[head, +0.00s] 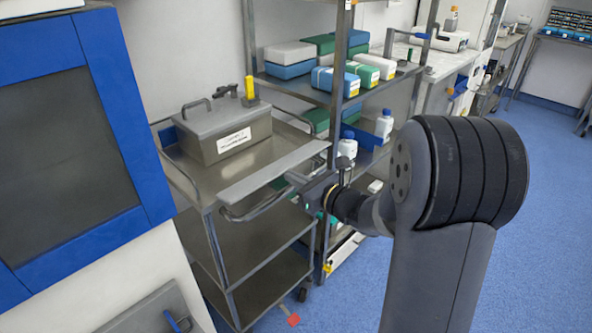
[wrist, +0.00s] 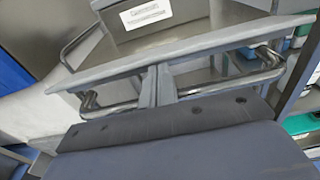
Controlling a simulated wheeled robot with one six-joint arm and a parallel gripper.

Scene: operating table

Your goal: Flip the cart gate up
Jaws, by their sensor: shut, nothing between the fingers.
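The cart gate (head: 262,176) is a long flat grey panel along the near end of the steel cart (head: 205,178). It looks about level with the cart top; its exact tilt is hard to tell. In the wrist view the gate (wrist: 195,51) crosses the picture, with a bent metal handle bar (wrist: 116,108) below it. My gripper (head: 298,181) is at the gate's outer side, near its right half. In the wrist view my fingers (wrist: 156,82) are together and empty, crossing the bar's line with their tips at the gate's lower edge. I cannot tell whether they touch it.
A grey lidded box (head: 222,135) with a label stands on the cart top. A shelf rack (head: 335,100) with boxes and bottles stands close behind on the right. A blue-framed cabinet (head: 100,70) is at left. Blue floor (head: 350,290) is open below my arm.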

